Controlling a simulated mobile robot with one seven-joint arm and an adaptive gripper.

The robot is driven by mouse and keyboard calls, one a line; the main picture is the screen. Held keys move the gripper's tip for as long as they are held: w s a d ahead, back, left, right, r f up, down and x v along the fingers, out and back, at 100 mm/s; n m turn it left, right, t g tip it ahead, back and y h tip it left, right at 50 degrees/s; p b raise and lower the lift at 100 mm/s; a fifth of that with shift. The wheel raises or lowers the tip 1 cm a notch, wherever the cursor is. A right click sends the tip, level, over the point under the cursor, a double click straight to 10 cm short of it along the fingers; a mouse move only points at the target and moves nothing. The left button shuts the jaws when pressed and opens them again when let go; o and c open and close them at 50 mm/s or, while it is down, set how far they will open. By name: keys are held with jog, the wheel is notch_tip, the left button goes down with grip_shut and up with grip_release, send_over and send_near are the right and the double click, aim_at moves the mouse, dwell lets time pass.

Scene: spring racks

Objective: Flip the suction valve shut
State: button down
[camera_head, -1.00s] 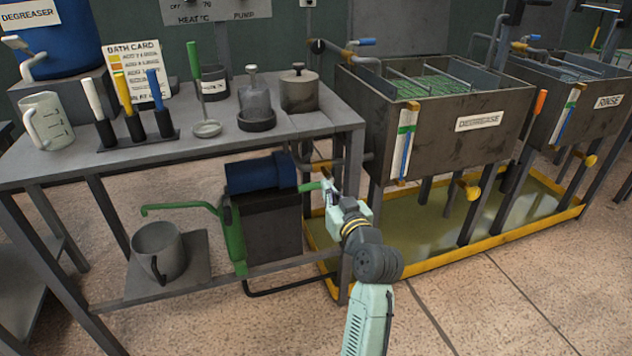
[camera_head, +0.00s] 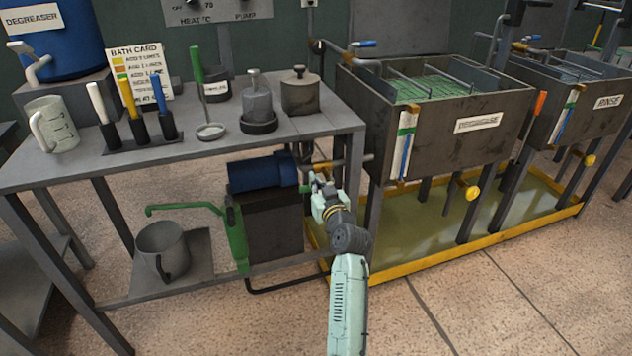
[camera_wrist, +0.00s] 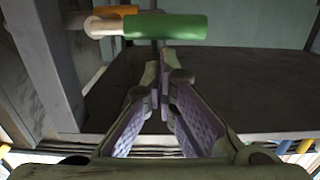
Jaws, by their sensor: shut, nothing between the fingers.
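The suction valve has a green handle (camera_wrist: 168,27) and a brass-coloured body (camera_wrist: 112,11) in the wrist view. The handle lies sideways, pointing right from its pale pivot. In the head view, a small green piece of the handle (camera_head: 304,189) shows beside the blue pump motor; my gripper hides the rest. My gripper (camera_head: 315,177) is at the right end of the bench's lower level, close to the valve. In the wrist view its fingers (camera_wrist: 160,72) are together and empty, with their tips just below the green handle in the picture. I cannot tell whether they touch it.
The blue pump motor (camera_head: 262,174) and dark tank (camera_head: 272,225) stand left of my gripper. A bench leg (camera_head: 352,190) is close on the right. The degrease tank (camera_head: 450,128) stands over a yellow-rimmed tray (camera_head: 430,260). The floor in front is clear.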

jog(key=shift+s+a+f+n+b, duration=0.15)
jog(key=shift+f+n+b, duration=0.2)
jog(key=shift+b, duration=0.5)
jog(key=shift+w+a+f+n+b, duration=0.1)
jog(key=shift+f+n+b, duration=0.15)
jog(key=shift+n+b, duration=0.4)
notch_tip(320, 180, down, 9)
jog(key=d+n+b, duration=0.2)
jog(key=n+b, duration=1.2)
jog(key=b, duration=1.2)
jog(key=shift+w+d+t+h, duration=0.35)
jog(key=shift+t+h, duration=0.05)
jog(key=shift+d, duration=0.15)
